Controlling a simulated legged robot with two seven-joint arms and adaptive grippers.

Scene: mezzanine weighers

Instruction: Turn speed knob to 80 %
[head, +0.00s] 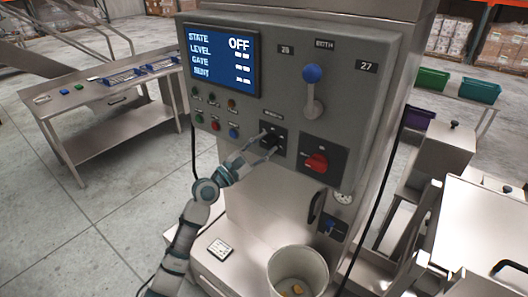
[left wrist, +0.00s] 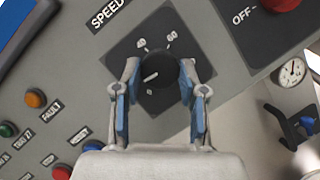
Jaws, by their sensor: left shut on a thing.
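The speed knob (left wrist: 158,66) is a round black knob on a dark square plate, below a SPEED label (left wrist: 108,14) in the left wrist view. Its white pointer line is toward the knob's lower left in that picture. In the head view the speed knob (head: 272,137) sits at the panel's lower middle. My left gripper (head: 262,149) reaches it from below left and is shut on it. In the left wrist view the fingers of my left gripper (left wrist: 159,78) lie on either side of the knob. My right gripper is not in view.
A red rotary switch (head: 317,162) is right of the knob, and a blue-topped lever (head: 312,88) is above. Several coloured buttons (head: 213,112) are to the left, under a screen (head: 225,60) reading STATE OFF. A bucket (head: 298,262) with small pieces stands below.

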